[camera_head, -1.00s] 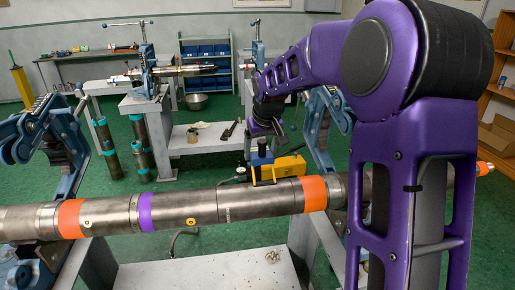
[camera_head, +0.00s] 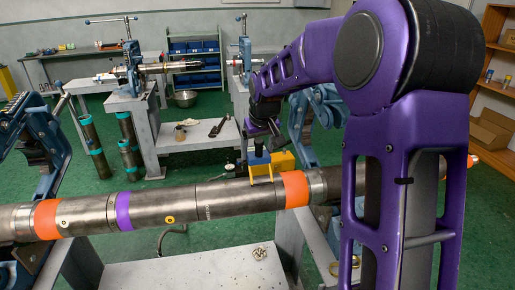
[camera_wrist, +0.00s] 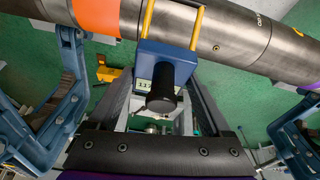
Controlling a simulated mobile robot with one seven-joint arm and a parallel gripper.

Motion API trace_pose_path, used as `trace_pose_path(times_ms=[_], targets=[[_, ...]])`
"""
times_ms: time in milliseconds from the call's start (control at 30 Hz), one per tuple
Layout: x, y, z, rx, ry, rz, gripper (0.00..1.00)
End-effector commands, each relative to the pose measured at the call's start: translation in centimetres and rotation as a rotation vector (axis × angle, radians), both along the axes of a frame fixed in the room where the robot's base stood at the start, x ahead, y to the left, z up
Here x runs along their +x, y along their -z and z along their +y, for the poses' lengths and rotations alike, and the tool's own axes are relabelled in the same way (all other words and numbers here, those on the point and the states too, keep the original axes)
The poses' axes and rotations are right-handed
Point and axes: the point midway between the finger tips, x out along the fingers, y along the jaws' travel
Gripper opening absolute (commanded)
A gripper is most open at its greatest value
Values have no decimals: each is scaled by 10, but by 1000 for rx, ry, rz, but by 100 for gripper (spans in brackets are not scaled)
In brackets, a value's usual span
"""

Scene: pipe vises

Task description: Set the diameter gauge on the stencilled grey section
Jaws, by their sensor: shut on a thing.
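The diameter gauge (camera_head: 259,160) has a blue body, two yellow prongs and a black handle. In the wrist view the gauge (camera_wrist: 165,62) shows a small display, partly covered by the handle. My gripper (camera_wrist: 160,103) is shut on the gauge by its handle. The stencilled grey section (camera_head: 230,200) is part of the long pipe, left of the right orange band; small lettering shows near its left end. In the wrist view the section (camera_wrist: 225,30) lies behind the prongs, which overlap it near the orange band. I cannot tell whether they touch it.
The right orange band (camera_head: 295,189) is close beside the gauge. A purple band (camera_head: 124,211) and left orange band (camera_head: 48,219) are farther along the pipe. Blue vises (camera_wrist: 40,125) flank the gripper. A yellow box (camera_head: 284,162) sits behind the pipe. A grey table (camera_head: 200,272) is in front.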

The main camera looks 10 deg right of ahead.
Motion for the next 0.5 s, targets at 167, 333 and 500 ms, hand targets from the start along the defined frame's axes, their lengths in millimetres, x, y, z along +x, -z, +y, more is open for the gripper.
trace_pose_path(times_ms=[167,333,500], targets=[[0,23,0,0,0,-1,0],[0,41,0,0,-1,-2,0],[1,56,0,0,-1,-2,0]])
